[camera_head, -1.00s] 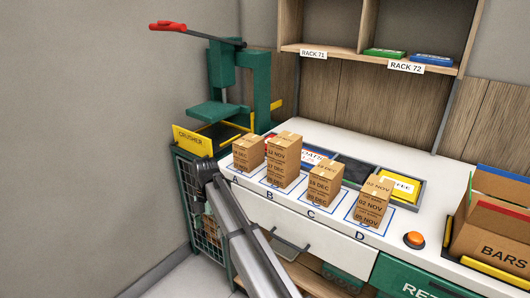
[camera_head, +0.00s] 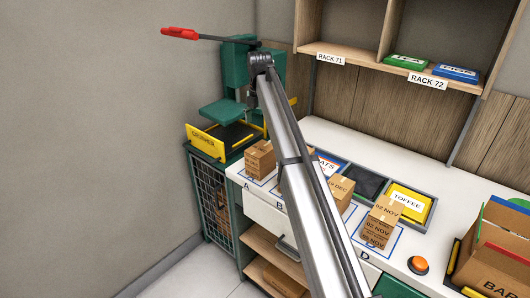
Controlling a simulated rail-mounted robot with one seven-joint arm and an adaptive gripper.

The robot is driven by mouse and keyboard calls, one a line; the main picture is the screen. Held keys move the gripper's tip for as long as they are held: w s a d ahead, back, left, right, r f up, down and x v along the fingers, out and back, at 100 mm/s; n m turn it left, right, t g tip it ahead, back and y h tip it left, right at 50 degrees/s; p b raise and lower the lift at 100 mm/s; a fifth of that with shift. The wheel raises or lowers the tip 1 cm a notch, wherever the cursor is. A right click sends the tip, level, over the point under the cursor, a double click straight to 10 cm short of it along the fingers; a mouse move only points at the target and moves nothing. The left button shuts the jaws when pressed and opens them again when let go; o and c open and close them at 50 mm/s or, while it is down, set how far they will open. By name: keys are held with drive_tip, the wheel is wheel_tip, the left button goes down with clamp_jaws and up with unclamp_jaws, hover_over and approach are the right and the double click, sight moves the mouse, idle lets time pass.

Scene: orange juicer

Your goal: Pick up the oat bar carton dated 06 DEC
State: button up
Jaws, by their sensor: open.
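My gripper (camera_head: 256,82) is the dark end of my raised silver arm, in front of the green crusher and above the counter. It is away from the cartons and its fingers are too small to make out. Brown cartons stand on marked spots on the counter. The carton at A (camera_head: 259,160) has small print that I cannot read. Spot B is mostly hidden behind my arm. The carton at C (camera_head: 340,190) seems to read 16 DEC and is partly covered by my arm. The cartons at D (camera_head: 382,220) show NOV dates. I cannot make out 06 DEC on any carton.
The green crusher (camera_head: 222,113) with a red-handled lever stands at the back left. A toffee tray (camera_head: 408,200) sits behind D. An orange button (camera_head: 418,265) and an open bars box (camera_head: 493,268) are at the right. A shelf (camera_head: 390,72) hangs above.

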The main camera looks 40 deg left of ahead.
sight(261, 148)
wheel_tip(261, 148, down, 13)
drive_tip(key=p, duration=0.4)
drive_tip(key=shift+w+r, duration=0.1)
drive_tip(key=shift+r, duration=0.1)
drive_tip(key=c, duration=1.2)
